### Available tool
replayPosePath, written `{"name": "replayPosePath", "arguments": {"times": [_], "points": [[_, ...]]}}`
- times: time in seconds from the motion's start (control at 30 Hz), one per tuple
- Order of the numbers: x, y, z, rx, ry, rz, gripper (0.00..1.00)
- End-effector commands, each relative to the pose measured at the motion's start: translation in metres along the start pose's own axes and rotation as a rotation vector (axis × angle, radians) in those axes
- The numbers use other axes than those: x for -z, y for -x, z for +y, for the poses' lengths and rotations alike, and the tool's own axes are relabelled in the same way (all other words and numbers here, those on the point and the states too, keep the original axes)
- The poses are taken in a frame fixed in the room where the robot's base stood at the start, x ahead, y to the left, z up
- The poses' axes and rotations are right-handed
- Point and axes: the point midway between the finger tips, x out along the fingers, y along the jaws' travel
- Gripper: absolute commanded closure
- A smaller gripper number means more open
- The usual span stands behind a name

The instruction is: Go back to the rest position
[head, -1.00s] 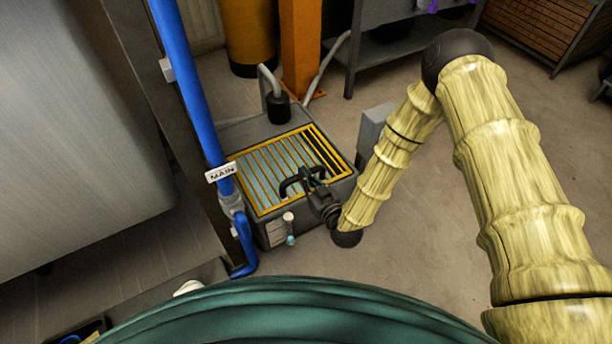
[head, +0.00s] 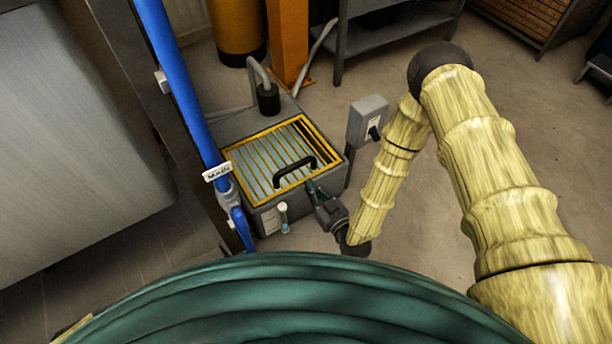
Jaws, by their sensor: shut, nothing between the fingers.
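My gripper (head: 314,188) is shut and empty in the head view. It is near the front right edge of a grey floor tank (head: 328,140) with a yellow-framed slatted grate (head: 258,180) on top. A black handle (head: 294,170) stands on the grate, just beyond the fingertips. The fingers look apart from the handle, though the small gap is hard to judge. My arm bends down from the right side to the gripper.
A blue pipe (head: 180,85) with a "MAIN" tag (head: 216,172) runs at the left beside a large metal tank (head: 70,140). A grey switch box (head: 367,120) stands close behind my forearm. An orange post (head: 287,40) and a metal table (head: 395,28) are behind.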

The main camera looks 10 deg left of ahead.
Motion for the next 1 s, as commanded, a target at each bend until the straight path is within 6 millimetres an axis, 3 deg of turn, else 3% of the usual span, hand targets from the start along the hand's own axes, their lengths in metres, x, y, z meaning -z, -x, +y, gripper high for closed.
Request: {"name": "replayPosePath", "arguments": {"times": [0.43,0.57,0.67,0.77,1.0], "points": [[-0.007,0.01,0.001,0.0,0.0,-0.005,1.0],[-0.018,0.022,0.008,-0.009,-0.016,-0.091,1.0],[-0.038,0.047,0.019,-0.033,-0.052,-0.243,1.0],[-0.062,0.089,0.033,-0.079,-0.111,-0.445,1.0],[-0.096,0.219,0.054,-0.247,-0.298,-0.916,1.0]]}}
